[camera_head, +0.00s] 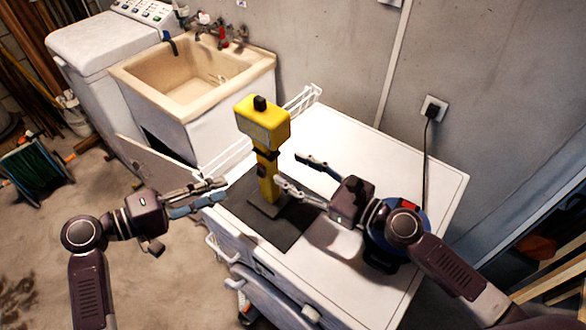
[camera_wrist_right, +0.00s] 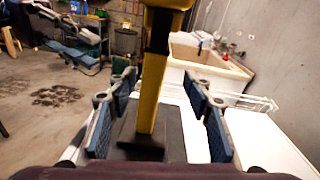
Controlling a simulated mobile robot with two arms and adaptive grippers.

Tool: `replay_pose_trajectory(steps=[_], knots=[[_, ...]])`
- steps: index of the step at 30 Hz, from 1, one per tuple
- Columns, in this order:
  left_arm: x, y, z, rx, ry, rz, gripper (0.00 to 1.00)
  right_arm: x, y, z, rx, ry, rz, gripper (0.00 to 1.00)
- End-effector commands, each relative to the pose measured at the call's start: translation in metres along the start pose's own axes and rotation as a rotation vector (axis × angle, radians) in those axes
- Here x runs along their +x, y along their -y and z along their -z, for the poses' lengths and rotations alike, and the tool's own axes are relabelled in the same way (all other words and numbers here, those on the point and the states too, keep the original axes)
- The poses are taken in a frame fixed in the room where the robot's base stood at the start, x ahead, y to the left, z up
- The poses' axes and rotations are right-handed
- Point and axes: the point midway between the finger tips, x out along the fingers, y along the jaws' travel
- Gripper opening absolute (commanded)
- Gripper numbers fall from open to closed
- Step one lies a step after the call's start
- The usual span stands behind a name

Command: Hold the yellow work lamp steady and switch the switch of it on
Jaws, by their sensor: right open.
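The yellow work lamp (camera_head: 263,122) stands upright on a dark mat on the white machine top, with a black knob (camera_head: 260,103) on its head. Small black parts show on its post; I cannot tell which part is the switch. My right gripper (camera_head: 288,170) is open, its fingertips just right of the post. In the right wrist view the post (camera_wrist_right: 152,85) shows between the two spread fingers (camera_wrist_right: 158,82), with no visible grip; the lamp's head is mostly cut off. My left gripper (camera_head: 226,190) is open and empty, left of the lamp and apart from it.
The dark mat (camera_head: 265,223) lies under the lamp. A blue round object (camera_head: 420,207) sits partly behind my right arm. A beige sink (camera_head: 190,80) and a white wire rack (camera_head: 300,100) are behind. A cord hangs from the wall outlet (camera_head: 433,107). The machine top's back right is clear.

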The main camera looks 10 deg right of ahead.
Motion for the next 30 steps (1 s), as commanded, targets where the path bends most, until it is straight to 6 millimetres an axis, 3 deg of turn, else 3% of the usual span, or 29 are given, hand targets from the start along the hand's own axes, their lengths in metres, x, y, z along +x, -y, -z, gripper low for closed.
replay_pose_trajectory(steps=[6,21,30], knots=[[0.0,0.0,0.0,0.0,0.0,0.0,0.29,0.003,-0.008,-0.02,0.134,0.057,0.027,0.46],[0.0,0.0,0.0,0.0,0.0,0.0,0.29,0.066,-0.007,-0.023,0.132,0.056,0.025,0.46],[0.0,0.0,0.0,0.0,0.0,0.0,0.29,0.077,-0.007,-0.023,0.131,0.054,0.025,0.46]])
